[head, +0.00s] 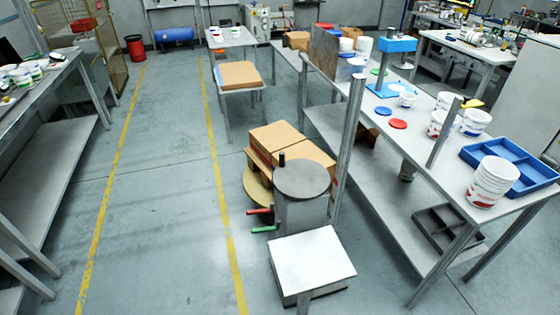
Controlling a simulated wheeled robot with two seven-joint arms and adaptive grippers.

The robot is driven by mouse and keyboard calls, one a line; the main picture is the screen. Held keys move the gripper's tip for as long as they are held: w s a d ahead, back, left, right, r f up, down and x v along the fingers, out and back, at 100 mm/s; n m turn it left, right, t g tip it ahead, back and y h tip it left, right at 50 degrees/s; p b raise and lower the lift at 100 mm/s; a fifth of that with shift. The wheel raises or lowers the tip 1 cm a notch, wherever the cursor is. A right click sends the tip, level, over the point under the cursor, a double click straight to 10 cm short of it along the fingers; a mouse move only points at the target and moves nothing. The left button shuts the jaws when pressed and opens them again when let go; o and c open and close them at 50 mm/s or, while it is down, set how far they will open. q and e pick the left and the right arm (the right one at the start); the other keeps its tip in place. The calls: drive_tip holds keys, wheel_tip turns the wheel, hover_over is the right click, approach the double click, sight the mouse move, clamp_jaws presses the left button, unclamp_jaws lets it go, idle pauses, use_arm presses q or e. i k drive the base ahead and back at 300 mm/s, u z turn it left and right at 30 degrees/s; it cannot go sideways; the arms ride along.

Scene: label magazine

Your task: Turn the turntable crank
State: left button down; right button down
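A grey drum (300,215) with a flat round top (302,179) stands on the floor right of the picture's middle. A short black upright knob (282,159) shows at the rim of the round top. A red-gripped handle (259,211) and a green-gripped handle (264,229) stick out to the left, low beside the drum. A round tan disc (256,190) lies partly hidden under cardboard boxes (276,137) behind the drum. I cannot tell which of these parts is the turntable crank. Neither of my grippers is in view.
A white square-topped stand (312,258) is in front of the drum. A long workbench (425,160) with buckets, a blue tray (513,165) and metal posts runs along the right. Another bench (48,140) is at left. The floor between yellow lines (217,165) is clear.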

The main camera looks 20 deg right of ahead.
sight(299, 180)
drive_tip(key=u, duration=0.05)
drive_tip(key=i, duration=0.6)
drive_tip(key=z, duration=0.65)
drive_tip(key=i, duration=0.55)
drive_tip(key=z, duration=0.6)
